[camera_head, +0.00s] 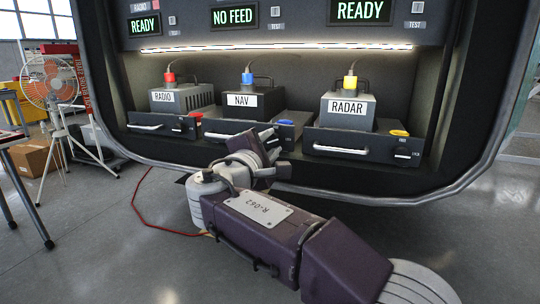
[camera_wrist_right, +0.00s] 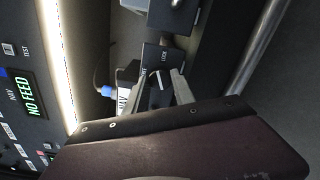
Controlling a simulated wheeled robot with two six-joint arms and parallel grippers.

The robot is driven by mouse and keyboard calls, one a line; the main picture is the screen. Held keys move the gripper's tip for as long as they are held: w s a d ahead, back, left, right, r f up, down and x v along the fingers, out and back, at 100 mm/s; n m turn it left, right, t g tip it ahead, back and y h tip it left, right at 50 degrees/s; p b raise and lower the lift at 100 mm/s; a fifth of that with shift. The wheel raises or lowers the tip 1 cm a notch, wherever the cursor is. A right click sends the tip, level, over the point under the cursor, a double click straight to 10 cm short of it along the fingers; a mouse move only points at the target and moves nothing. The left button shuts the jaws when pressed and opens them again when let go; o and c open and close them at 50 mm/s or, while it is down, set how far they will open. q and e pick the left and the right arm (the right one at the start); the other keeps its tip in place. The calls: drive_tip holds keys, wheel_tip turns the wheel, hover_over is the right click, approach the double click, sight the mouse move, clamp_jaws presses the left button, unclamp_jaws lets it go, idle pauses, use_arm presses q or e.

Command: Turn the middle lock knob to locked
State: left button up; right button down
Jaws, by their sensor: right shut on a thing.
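In the right wrist view my right gripper (camera_wrist_right: 167,82) is shut on the small dark middle lock knob (camera_wrist_right: 157,94), beside lettering that reads LOCK. The fingers partly cover the knob, so I cannot tell its exact angle. The display above it (camera_head: 233,17) reads NO FEED. My left gripper is not in view.
The RADIO unit (camera_head: 178,98) stands on the left and the RADAR unit (camera_head: 347,109) on the right, each on its own drawer with a white handle. Both their displays read READY. A red cable (camera_head: 150,218) lies on the floor. A fan (camera_head: 50,82) stands at the left.

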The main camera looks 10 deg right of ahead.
drive_tip(key=m+b, duration=0.2)
drive_tip(key=m, duration=0.1)
drive_tip(key=shift+f, duration=0.2)
drive_tip(key=shift+r+m+b, duration=0.1)
drive_tip(key=shift+m+b, duration=0.55)
drive_tip(key=shift+m, duration=0.15)
drive_tip(key=c, duration=1.1)
unclamp_jaws()
drive_tip(key=shift+o, duration=0.2)
drive_tip(key=shift+r, duration=0.1)
